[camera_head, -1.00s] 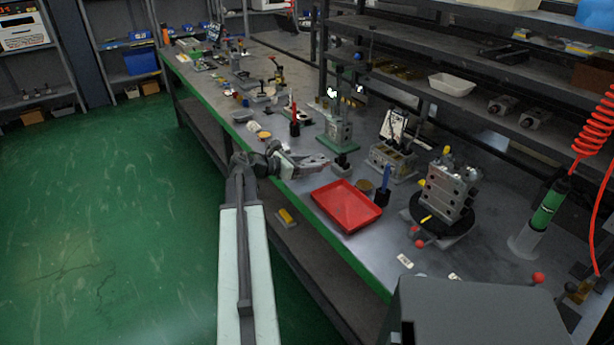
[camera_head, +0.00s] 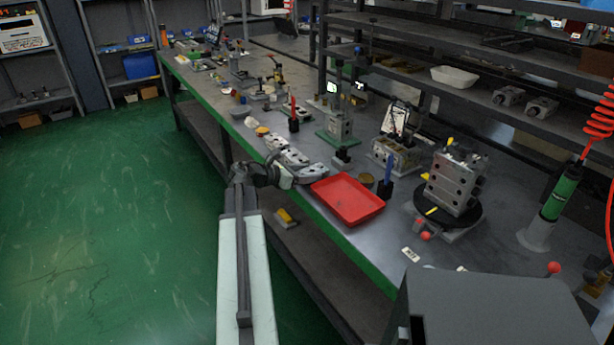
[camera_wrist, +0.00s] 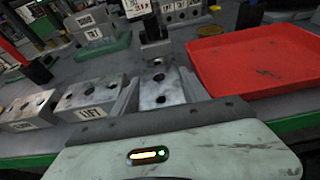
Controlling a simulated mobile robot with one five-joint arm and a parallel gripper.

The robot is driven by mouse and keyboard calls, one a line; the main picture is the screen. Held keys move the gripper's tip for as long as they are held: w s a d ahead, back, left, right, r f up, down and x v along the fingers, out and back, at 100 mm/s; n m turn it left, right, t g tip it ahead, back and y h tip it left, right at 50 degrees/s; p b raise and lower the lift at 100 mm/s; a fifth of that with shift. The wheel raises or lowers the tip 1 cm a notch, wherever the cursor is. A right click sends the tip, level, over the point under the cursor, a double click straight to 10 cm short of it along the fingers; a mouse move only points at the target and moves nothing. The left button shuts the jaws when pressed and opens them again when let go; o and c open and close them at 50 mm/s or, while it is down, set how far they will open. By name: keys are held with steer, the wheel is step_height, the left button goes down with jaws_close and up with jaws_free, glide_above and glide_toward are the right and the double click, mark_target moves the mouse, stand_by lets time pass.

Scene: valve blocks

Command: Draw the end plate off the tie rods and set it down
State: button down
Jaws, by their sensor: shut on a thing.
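My gripper (camera_head: 312,174) is low over the table's near edge, left of the red tray. In the wrist view my gripper (camera_wrist: 160,95) has its two fingers on either side of a grey drilled metal block (camera_wrist: 160,84), which I take for the end plate. It is shut on it. The block lies level, holes up, at the right end of a row of similar blocks. I cannot tell whether its underside touches the table. A stacked valve block (camera_head: 452,183) stands on a black turntable (camera_head: 470,217) at the right, well away from my gripper. Its tie rods are not clear.
The red tray (camera_head: 347,199) lies right of my gripper and also shows in the wrist view (camera_wrist: 265,88). A drilled block marked LIFT (camera_wrist: 90,97) and another block (camera_wrist: 30,115) lie close on the left. A green-based fixture (camera_head: 338,130) stands behind.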

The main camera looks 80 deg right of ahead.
steer(key=shift+f+b, duration=0.45)
steer(key=shift+b, duration=0.05)
